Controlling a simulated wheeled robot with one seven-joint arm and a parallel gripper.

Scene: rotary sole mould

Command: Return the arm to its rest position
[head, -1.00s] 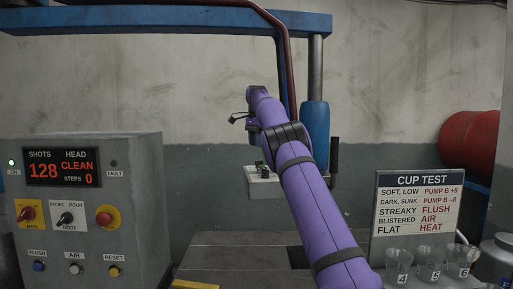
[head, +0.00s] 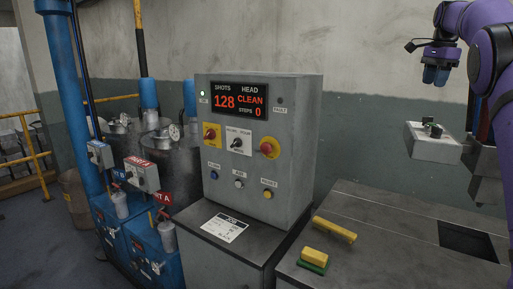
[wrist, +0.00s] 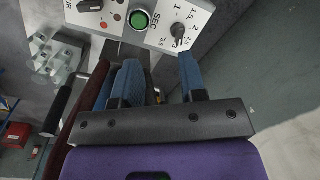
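My purple arm (head: 495,60) comes in at the right edge of the head view. My gripper (head: 435,76) points down, in the air above a small grey control box (head: 433,146), with a visible gap between them in the picture. In the wrist view my gripper (wrist: 160,80) shows two blue fingers standing apart, with nothing seen held between them. The same view shows a light panel (wrist: 150,22) with a green button (wrist: 139,19) and a black dial (wrist: 179,31) beyond the fingertips. Most of my arm is outside the head view.
A grey control cabinet (head: 300,150) with a display reading 128 and CLEAN stands mid-view. A bench (head: 375,225) at right carries a yellow bar (head: 335,230) and a yellow-green block (head: 315,258). Tanks and blue pumps (head: 150,240) stand at left. A dark pipe (wrist: 85,115) runs beside the gripper.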

